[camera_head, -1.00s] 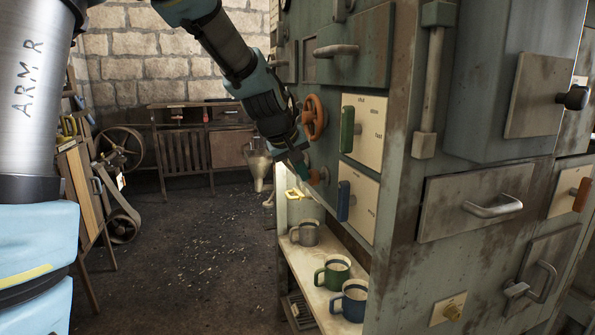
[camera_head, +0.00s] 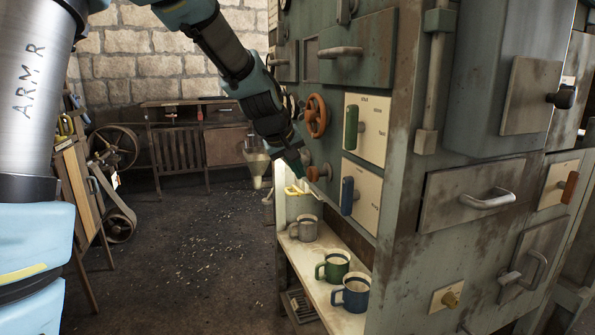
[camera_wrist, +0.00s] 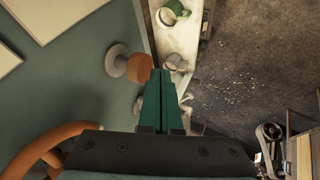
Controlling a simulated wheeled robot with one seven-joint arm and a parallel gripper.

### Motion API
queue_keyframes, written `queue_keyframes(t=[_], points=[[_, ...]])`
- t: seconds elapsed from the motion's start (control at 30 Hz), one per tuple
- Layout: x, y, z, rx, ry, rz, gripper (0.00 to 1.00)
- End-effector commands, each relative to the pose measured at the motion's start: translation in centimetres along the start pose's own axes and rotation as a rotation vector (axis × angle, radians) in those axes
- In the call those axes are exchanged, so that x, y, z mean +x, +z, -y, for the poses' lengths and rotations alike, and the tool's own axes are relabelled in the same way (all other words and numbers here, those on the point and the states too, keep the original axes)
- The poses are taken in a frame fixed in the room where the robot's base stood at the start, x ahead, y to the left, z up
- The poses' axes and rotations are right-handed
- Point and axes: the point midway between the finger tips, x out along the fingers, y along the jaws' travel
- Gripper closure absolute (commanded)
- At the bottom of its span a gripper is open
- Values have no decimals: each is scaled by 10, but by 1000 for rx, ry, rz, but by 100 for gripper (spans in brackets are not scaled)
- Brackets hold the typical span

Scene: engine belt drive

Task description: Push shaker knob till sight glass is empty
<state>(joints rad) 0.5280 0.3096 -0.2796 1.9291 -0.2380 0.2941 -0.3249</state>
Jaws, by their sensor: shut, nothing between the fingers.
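An orange-brown round knob (camera_head: 314,173) on a pale stem sticks out of the green machine's side, below an orange handwheel (camera_head: 316,116). In the wrist view the knob (camera_wrist: 139,67) is just left of my fingertips. My gripper (camera_head: 303,178) has green fingers, pressed together and empty. In the wrist view its tips (camera_wrist: 160,74) are beside the knob's outer end; I cannot tell whether they touch it. No label shows that this is the shaker knob. I cannot make out a sight glass.
A shelf (camera_head: 318,262) below holds a grey mug (camera_head: 304,228), a green mug (camera_head: 334,266) and a blue mug (camera_head: 351,293). Green (camera_head: 351,129) and blue (camera_head: 347,196) handles sit on plates right of the knob. The floor (camera_head: 200,240) to the left is open.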

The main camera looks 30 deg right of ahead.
Motion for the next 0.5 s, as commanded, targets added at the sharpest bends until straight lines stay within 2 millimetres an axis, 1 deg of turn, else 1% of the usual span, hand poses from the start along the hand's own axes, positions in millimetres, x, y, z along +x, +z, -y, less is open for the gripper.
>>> queue_keyframes(t=[0.03, 0.27, 0.5], points=[[0, -2, 1, -1, -1, 0, 100], [-27, -1, 2, 0, -1, -3, 100], [-63, -2, 2, -2, -1, -6, 100]])
